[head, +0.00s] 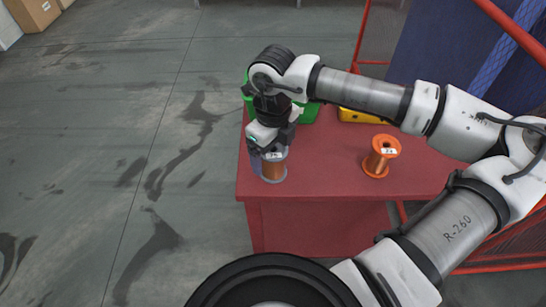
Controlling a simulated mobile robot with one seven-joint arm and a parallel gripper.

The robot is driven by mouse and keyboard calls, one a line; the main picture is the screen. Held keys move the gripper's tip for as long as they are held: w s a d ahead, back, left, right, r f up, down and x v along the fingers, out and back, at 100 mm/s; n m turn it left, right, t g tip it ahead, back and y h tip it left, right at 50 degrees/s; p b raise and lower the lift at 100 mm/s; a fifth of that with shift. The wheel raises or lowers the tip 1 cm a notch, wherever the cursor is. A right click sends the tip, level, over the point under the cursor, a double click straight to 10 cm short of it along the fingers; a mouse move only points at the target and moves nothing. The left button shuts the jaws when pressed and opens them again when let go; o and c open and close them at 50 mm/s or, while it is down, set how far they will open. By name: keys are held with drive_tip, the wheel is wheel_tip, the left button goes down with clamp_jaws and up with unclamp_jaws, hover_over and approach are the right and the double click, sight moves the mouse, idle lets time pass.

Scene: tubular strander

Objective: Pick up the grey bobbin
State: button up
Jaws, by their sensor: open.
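The grey bobbin (273,173) stands upright near the front left corner of the red table (330,221). It has grey flanges and copper-coloured winding, and a small label on top. My gripper (272,151) points down directly over it, with the fingers at its top flange. The gripper is open. The fingers partly hide the top of the bobbin, and I cannot tell whether they touch it.
An orange bobbin (381,156) stands on the table to the right. A green container (309,112) and a yellow one (361,116) are behind. Red mesh guarding (387,37) rises at the back right.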

drive_tip(key=shift+c, duration=0.4)
drive_tip(key=c, duration=1.4)
drive_tip(key=shift+r, duration=0.1)
